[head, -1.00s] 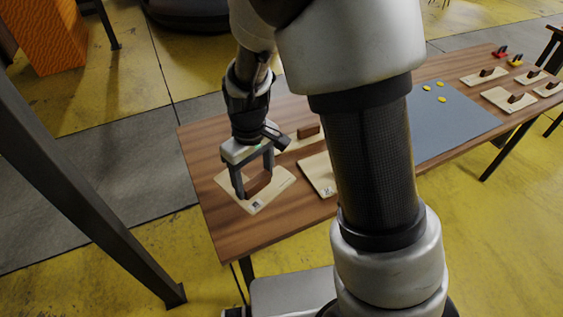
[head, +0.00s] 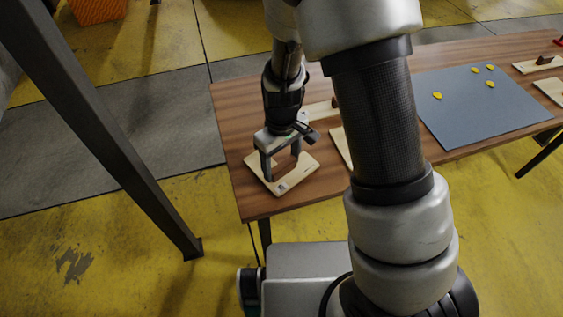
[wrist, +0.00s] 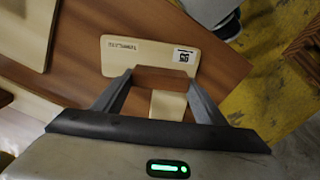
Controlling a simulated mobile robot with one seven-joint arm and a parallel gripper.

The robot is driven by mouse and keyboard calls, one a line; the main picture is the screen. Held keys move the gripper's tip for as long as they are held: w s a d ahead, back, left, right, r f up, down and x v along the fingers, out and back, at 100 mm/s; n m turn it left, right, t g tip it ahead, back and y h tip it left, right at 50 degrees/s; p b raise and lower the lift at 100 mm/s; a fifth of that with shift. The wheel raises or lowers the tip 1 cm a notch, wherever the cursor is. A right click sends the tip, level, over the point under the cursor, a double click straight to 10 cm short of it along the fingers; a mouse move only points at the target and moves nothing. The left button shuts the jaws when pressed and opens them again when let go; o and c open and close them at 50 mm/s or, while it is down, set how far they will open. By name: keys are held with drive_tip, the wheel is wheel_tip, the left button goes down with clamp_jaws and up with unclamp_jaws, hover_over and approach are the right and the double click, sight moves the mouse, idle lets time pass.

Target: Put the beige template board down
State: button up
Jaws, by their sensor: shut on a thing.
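The beige template board (head: 262,168) is at the left end of the wooden table, under my gripper (head: 283,174). It has a dark brown handle block (wrist: 160,78) on top, and the wrist view shows a printed label and a small marked tag on the board (wrist: 150,55). My gripper is shut on the brown handle, with one finger on each side of it. The board looks level and lies at or just above the tabletop; I cannot tell whether it touches.
Other beige boards lie close by, one behind (head: 318,112) and one partly hidden by my arm (head: 340,146). A blue-grey mat (head: 470,115) with several yellow pieces covers the table's middle. The wooden table (head: 232,110) has bare surface at its left end. A dark post (head: 110,140) stands at left.

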drive_tip(key=shift+f, duration=0.15)
drive_tip(key=o, duration=1.2)
drive_tip(key=shift+c, duration=0.2)
drive_tip(key=s+d+r+m+t+p, duration=0.1)
drive_tip(key=s+d+r+m, duration=0.15)
drive_tip(key=r, duration=0.95)
drive_tip(key=s+d+r+m+t+p, duration=0.1)
drive_tip(key=d+r, duration=0.2)
drive_tip(key=r, duration=1)
drive_tip(key=s+d+r+m+t, duration=0.3)
drive_tip(key=s+d+r, duration=0.4)
drive_tip(key=s, duration=0.3)
drive_tip(key=shift+d+r+m+t, duration=0.15)
drive_tip(key=shift+r+m+t, duration=0.15)
drive_tip(key=shift+r+m, duration=0.2)
